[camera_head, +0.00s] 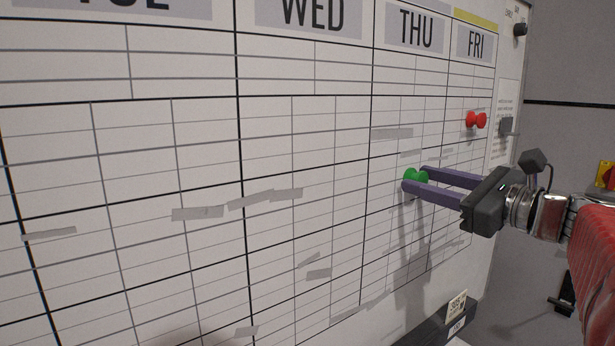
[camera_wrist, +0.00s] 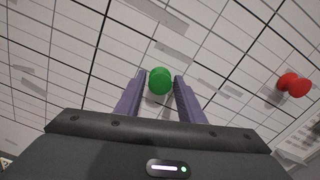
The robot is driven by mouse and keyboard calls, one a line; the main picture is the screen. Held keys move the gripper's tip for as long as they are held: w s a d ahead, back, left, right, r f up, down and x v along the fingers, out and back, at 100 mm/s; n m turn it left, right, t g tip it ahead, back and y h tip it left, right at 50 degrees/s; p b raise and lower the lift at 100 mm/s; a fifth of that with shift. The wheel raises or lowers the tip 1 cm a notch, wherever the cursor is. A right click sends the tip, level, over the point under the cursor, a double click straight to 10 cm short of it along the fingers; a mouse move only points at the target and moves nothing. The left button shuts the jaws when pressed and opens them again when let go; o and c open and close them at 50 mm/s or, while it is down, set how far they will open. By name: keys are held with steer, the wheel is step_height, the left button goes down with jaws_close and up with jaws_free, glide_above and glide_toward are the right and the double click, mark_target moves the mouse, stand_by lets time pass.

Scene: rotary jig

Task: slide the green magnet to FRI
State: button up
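The green magnet (camera_head: 415,176) is a spool-shaped knob on the whiteboard calendar, in the THU column. My gripper (camera_head: 413,178) reaches in from the right with its two purple fingers on either side of the magnet. The FRI column, under the FRI heading (camera_head: 475,45), is the last column, right of THU.
A red magnet (camera_head: 476,120) is in the FRI column, higher than the green one; it also shows at the right of the wrist view (camera_wrist: 294,85). Grey strips mark the board in places. A dark tray (camera_head: 437,327) is at the board's lower edge. The FRI column below the red magnet shows no other magnet.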

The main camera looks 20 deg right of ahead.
steer(key=shift+c, duration=0.4)
jaws_close()
